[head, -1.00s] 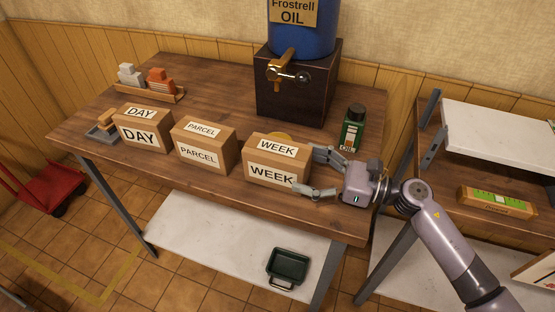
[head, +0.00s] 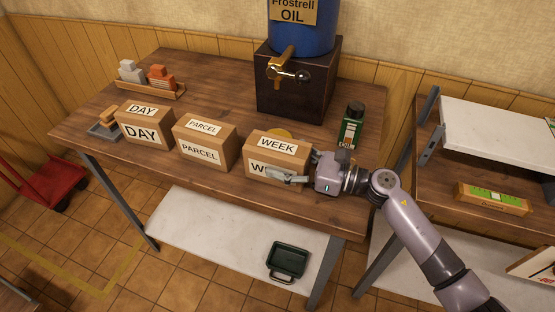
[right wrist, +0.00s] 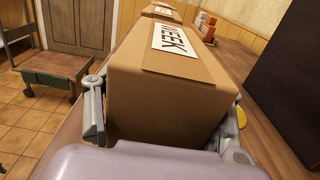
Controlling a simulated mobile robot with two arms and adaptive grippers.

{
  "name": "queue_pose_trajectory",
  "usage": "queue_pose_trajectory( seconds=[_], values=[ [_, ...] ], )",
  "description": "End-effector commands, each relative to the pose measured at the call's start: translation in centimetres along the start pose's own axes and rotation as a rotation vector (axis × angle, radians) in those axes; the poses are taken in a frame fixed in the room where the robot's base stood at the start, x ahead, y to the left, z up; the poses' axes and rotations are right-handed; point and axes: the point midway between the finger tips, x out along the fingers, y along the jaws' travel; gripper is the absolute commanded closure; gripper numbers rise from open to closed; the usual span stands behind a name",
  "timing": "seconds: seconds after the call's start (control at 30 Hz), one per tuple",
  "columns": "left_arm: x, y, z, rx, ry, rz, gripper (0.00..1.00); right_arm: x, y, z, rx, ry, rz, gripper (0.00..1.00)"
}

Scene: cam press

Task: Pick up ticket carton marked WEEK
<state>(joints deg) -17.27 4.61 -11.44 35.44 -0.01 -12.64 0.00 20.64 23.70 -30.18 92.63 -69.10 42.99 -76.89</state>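The ticket carton marked WEEK (head: 277,145) is a brown box with white labels on its top and front, upright on the wooden table (head: 215,85). My right gripper (head: 283,172) is at its right end, with one finger across the front label. The right wrist view shows the fingers (right wrist: 165,120) on both sides of the carton (right wrist: 160,100), very close to its walls. I cannot tell whether both touch. The carton rests on the table. My left gripper is not in view.
Cartons marked PARCEL (head: 203,147) and DAY (head: 144,127) stand to the left. A dark green bottle (head: 351,127) stands behind my right gripper. The oil drum's dark stand (head: 293,92) is behind the WEEK carton. A shelf unit (head: 495,140) is at the right.

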Motion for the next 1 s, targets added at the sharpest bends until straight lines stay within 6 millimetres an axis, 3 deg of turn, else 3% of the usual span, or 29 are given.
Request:
queue_pose_trajectory(
  seconds=[0.83,1.0],
  values=[
    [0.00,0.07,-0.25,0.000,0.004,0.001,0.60,-0.03,-0.02,-0.01,0.000,0.000,-0.001,0.96],
    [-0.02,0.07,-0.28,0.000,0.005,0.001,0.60,0.00,-0.05,0.27,-0.001,-0.005,-0.001,0.97]
  ],
)
